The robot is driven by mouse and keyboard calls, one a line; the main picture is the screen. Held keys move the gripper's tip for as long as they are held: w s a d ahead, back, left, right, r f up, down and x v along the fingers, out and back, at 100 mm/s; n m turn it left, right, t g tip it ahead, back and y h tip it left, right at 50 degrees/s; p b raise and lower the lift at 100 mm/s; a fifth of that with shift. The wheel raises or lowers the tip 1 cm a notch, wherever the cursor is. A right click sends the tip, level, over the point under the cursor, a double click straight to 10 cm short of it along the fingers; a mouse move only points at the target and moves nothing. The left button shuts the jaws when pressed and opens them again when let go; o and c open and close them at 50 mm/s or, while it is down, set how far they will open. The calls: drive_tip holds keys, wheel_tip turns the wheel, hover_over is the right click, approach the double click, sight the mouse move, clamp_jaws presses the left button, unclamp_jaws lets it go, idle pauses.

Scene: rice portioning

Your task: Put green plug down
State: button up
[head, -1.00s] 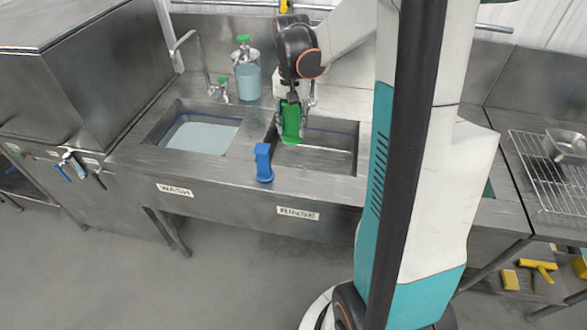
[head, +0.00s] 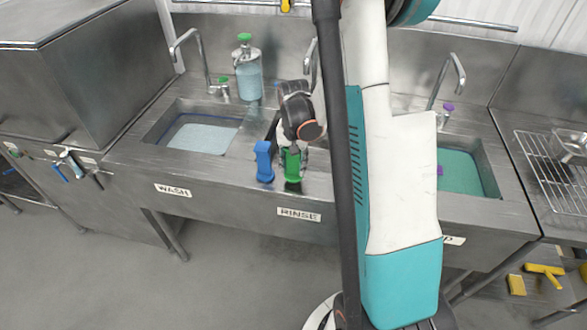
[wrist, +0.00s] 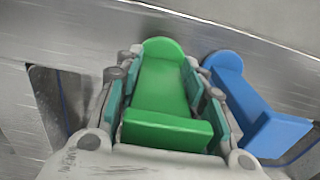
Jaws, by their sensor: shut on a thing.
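The green plug (head: 292,166) is in my gripper (head: 291,160), over the front ledge of the sink unit by the RINSE label. In the wrist view the green plug (wrist: 162,95) lies between the two fingers of my gripper (wrist: 163,100), which are shut on its sides. A blue plug (head: 264,161) stands on the ledge just left of it; in the wrist view the blue plug (wrist: 252,105) is close to the right finger. I cannot tell whether the green plug's base touches the ledge. My arm hides most of the rinse basin.
The wash basin (head: 205,133) with pale water is at left, and a basin of green liquid (head: 460,172) is at right. A bottle with a green cap (head: 248,78) stands behind. A wire rack (head: 545,165) is at far right. The ledge left of the blue plug is clear.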

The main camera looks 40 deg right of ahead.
drive_tip(key=shift+f, duration=0.95)
drive_tip(key=shift+f+b, duration=0.2)
drive_tip(key=shift+b, duration=0.1)
drive_tip(key=o, duration=1.2)
drive_tip(key=shift+r, duration=0.15)
wheel_tip(320, 180, up, 12)
drive_tip(key=p, duration=0.3)
